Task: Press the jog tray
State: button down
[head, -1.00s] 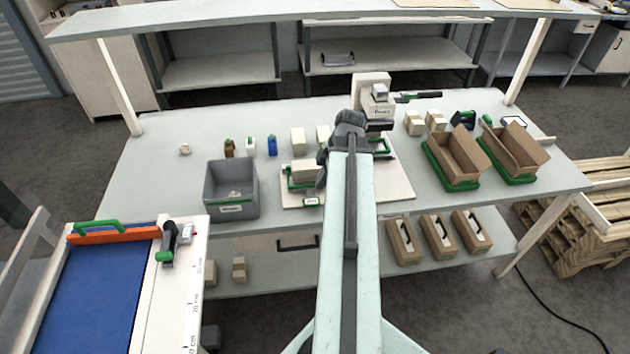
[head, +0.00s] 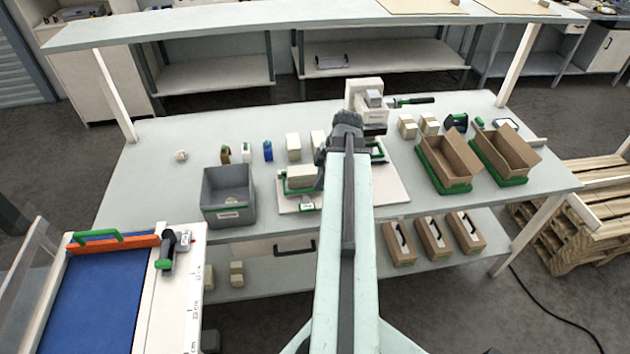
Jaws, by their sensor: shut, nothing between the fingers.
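The jog tray appears to be the green-edged tray (head: 284,188) on the white board (head: 394,187) at the middle of the bench. A cream block or stack (head: 300,177) sits in it. My gripper (head: 322,162) is over the board, at the tray's right side. Its fingers are small and dark here and partly hidden by my arm. It is shut, with nothing seen in it. I cannot tell whether it touches the tray. My arm hides the middle of the board. A white and grey press-like machine (head: 365,92) with a dark handle stands behind my gripper.
A grey bin (head: 228,212) stands left of the board. Small bottles (head: 267,151) and cream blocks (head: 293,146) stand behind it. Two open cardboard boxes (head: 449,165) in green trays stand at right. A blue-topped table (head: 95,300) is at front left.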

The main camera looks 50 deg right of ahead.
aim_at(307, 207)
jog(key=shift+w+d+r+g+y+p, duration=0.15)
jog(key=shift+w+d+r+p, duration=0.2)
jog(key=shift+w+r+p, duration=0.2)
jog(key=shift+w+d+r+g+y+p, duration=0.15)
jog(key=shift+w+d+r+p, duration=0.25)
jog(key=shift+r+p, duration=0.25)
jog(key=b+x, duration=1.3)
jog(key=x, duration=0.1)
jog(key=shift+s+d+f, duration=0.1)
jog(key=shift+s+d, duration=0.2)
jog(key=shift+d, duration=0.1)
jog(key=shift+b, duration=0.3)
